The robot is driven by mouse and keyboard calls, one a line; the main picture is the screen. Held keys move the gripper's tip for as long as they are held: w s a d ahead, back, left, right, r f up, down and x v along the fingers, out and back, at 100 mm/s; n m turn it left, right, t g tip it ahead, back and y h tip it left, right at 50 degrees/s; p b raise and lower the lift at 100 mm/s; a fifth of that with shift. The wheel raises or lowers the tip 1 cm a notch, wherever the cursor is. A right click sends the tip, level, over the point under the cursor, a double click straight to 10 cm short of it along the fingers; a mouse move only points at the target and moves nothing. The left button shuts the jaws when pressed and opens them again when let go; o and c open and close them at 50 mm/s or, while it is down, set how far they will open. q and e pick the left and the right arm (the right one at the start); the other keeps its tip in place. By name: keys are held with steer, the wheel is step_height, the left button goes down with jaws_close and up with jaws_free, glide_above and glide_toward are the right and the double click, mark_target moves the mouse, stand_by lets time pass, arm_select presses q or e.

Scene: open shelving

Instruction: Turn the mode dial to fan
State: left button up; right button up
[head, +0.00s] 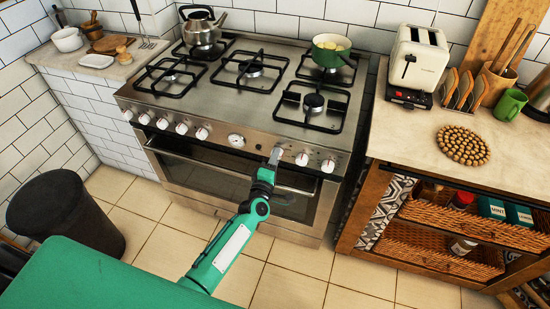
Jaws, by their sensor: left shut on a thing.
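The stainless steel stove (190,87) has a row of white knobs along its front panel, with a round gauge (236,140) among them. My green left arm reaches up from the bottom, and its gripper (275,156) is at the panel right of the gauge. It is shut on a knob there, seemingly the mode dial, which is mostly hidden by the fingers. The knob's markings and pointer are too small to read. Two free white knobs, one (302,159) close by and one (328,166) further along, sit to its right. My right gripper is not in view.
The oven door (220,176) is closed below the panel. A kettle (202,28) and a green pot (331,50) stand on the hob. A counter with a toaster (418,62) is at right, and a dark bin (65,215) at left. Floor before the stove is clear.

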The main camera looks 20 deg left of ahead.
arm_select(q)
steer(key=m+p, duration=0.2)
steer(key=m, duration=0.5)
steer(key=shift+f+m+h, duration=0.1)
steer(key=shift+m+h, duration=0.3)
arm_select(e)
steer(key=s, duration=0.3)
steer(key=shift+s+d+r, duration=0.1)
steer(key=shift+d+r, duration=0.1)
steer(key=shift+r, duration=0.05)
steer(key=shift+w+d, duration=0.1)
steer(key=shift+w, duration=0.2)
